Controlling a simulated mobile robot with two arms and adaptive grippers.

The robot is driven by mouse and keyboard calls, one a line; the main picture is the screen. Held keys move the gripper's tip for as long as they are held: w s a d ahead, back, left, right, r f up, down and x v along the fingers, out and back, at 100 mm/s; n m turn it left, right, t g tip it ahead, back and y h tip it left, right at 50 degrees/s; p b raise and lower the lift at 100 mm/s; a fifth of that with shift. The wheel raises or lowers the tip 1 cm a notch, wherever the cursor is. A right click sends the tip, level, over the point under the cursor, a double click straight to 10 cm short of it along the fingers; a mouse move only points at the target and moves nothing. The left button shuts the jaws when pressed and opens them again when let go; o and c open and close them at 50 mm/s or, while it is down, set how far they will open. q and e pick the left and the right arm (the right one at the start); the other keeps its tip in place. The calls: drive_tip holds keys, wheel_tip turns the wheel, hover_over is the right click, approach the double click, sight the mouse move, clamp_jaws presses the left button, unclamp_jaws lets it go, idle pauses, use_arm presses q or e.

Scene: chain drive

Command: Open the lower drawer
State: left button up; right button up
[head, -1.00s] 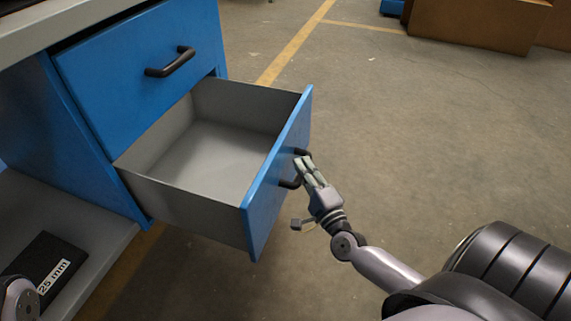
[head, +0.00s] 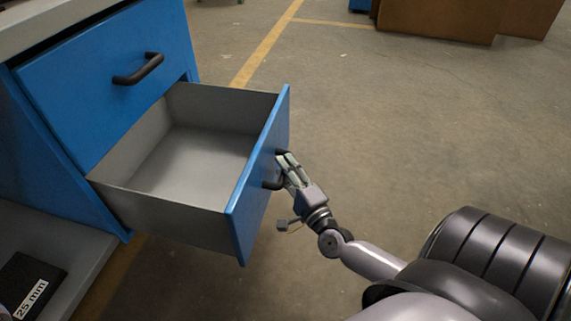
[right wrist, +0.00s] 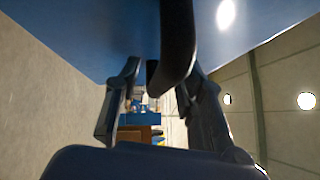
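The lower drawer (head: 160,216) of the blue cabinet stands well open, and its grey inside is empty. My right gripper (head: 284,170) is at the dark handle (head: 270,185) on the outer side of the drawer front. My left gripper is not in view.
The upper drawer (head: 100,90) is shut, with its own dark handle (head: 138,69). A black block marked "25 mm" (head: 30,285) lies on the grey shelf at lower left. Brown boxes (head: 440,18) stand far off. The floor right of the drawer is clear.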

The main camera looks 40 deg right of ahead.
drive_tip(key=shift+s, duration=0.15)
drive_tip(key=s+a+f, duration=0.1)
drive_tip(key=s, duration=1)
drive_tip(key=shift+s+a+f, duration=0.3)
